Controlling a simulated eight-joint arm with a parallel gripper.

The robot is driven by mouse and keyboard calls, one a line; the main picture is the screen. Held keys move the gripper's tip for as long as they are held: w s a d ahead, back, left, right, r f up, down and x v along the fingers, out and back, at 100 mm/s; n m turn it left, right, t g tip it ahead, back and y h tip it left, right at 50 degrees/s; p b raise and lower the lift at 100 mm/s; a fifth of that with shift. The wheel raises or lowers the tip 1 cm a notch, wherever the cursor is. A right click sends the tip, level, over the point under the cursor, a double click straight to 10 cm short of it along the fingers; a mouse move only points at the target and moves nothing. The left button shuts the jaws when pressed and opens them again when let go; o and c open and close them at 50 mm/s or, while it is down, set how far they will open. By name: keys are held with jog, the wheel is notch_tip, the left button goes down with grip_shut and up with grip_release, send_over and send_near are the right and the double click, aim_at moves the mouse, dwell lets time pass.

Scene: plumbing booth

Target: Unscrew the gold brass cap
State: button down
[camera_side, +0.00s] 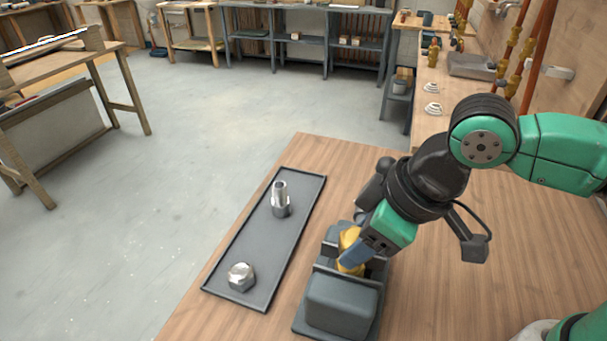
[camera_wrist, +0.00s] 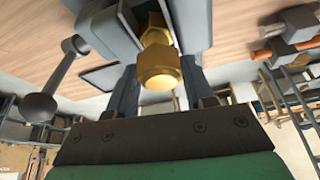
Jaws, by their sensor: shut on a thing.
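The gold brass cap (camera_wrist: 159,69) is a hex piece in the middle of the wrist view, between the two fingers of my gripper (camera_wrist: 160,85). It sits on a narrower brass hex part (camera_wrist: 154,30) that runs up into a dark grey vise (camera_wrist: 108,25). In the side view the vise (camera_side: 341,305) stands on the wooden bench, with the gold brass (camera_side: 348,240) showing between its jaws. My gripper (camera_side: 354,250) reaches down to it from the right and is shut on the cap. The fingers hide part of the cap in the side view.
A dark tray (camera_side: 250,250) lies left of the vise. It holds a silver threaded fitting (camera_side: 281,200) and a silver hex cap (camera_side: 241,276), with bare space between them. The vise handle (camera_wrist: 45,100) sticks out at the left of the wrist view.

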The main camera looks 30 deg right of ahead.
aim_at(347, 244)
jog(key=n+g, duration=0.1)
jog(key=n, duration=0.2)
jog(key=n+y, duration=0.1)
jog(key=n, duration=0.2)
jog(key=shift+w+d+r+n+g+y, duration=0.1)
jog(key=shift+w+d+n+g+y, duration=0.1)
jog(key=shift+n+g+y, duration=0.15)
jog(key=n+g, duration=0.1)
jog(key=n, duration=0.2)
jog(key=n+g, duration=0.1)
jog(key=n, duration=0.2)
jog(key=shift+w+r+n+g, duration=0.1)
jog(key=shift+w+n+g, duration=0.05)
jog(key=shift+n+g, duration=0.15)
jog(key=shift+c, duration=1.2)
grip_release()
jog(key=shift+o, duration=0.2)
jog(key=shift+o, duration=1)
jog(key=shift+r, duration=2.5)
